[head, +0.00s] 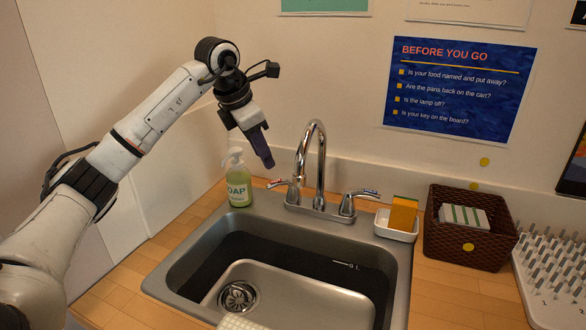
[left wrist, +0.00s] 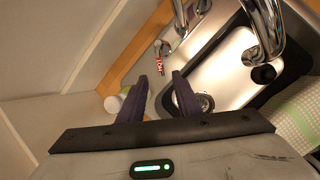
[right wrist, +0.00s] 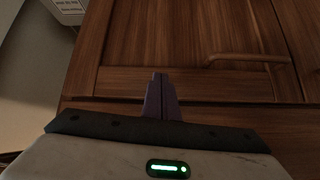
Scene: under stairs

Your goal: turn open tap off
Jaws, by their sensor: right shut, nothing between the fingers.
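A chrome tap (head: 319,165) with a tall arched spout stands behind the sink. Its left handle (head: 281,184) has a red mark and its lever points left. Its right handle (head: 350,201) has a blue mark and its lever points right. I cannot make out a stream of water below the spout. My right gripper (right wrist: 160,76) is shut and empty before wooden cabinet doors.
A green soap bottle (head: 239,187) stands just left of the tap, below my left gripper. A white dish (head: 396,228) with an orange sponge (head: 403,213) and a brown basket (head: 481,253) are to the right. The sink (head: 290,292) basin lies in front.

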